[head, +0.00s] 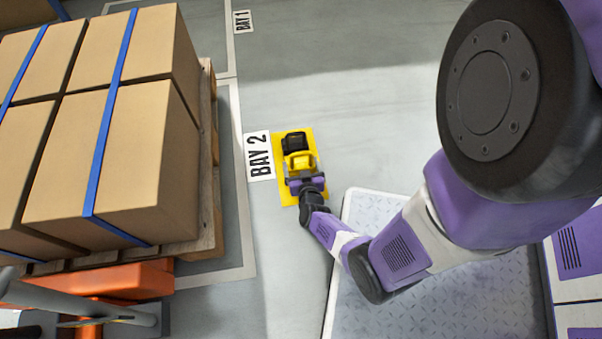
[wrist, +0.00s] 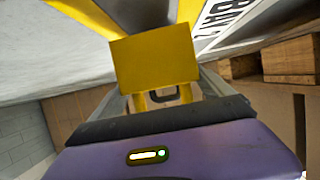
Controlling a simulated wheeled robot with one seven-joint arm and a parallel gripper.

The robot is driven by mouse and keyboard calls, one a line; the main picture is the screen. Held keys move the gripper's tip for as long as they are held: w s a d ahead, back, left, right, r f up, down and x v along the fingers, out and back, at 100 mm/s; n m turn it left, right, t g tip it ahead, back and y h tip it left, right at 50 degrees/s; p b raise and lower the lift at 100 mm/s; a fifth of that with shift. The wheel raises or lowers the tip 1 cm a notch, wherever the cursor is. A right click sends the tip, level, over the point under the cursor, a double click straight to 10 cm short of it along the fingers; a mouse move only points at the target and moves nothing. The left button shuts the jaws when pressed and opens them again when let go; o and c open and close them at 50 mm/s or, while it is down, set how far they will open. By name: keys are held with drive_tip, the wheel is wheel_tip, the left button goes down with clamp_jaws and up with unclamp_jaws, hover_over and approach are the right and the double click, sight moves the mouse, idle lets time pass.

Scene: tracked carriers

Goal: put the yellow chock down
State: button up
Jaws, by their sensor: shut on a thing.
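The yellow chock (head: 300,160) is in my gripper (head: 303,174), over the yellow floor patch (head: 283,180) beside the BAY 2 label. In the wrist view the chock (wrist: 155,62) shows a broad yellow face in front of the purple gripper body. My gripper is shut on it; the fingertips are mostly hidden behind the chock and the gripper body. I cannot tell whether the chock touches the patch or hangs just above it. A black object (head: 294,141) is at the far end of the patch, right by the chock.
The BAY 2 label (head: 259,156) lies left of the patch. Strapped cartons (head: 150,140) stand on a wooden pallet (head: 211,160) farther left, with an orange truck part (head: 110,284) below. Grey floor (head: 375,130) right of the patch is clear.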

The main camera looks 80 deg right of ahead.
wheel_tip(320, 180, down, 4)
drive_tip(key=b, duration=0.3)
drive_tip(key=shift+f, duration=0.1)
drive_tip(key=o, duration=1.7)
drive_tip(key=shift+f, duration=0.1)
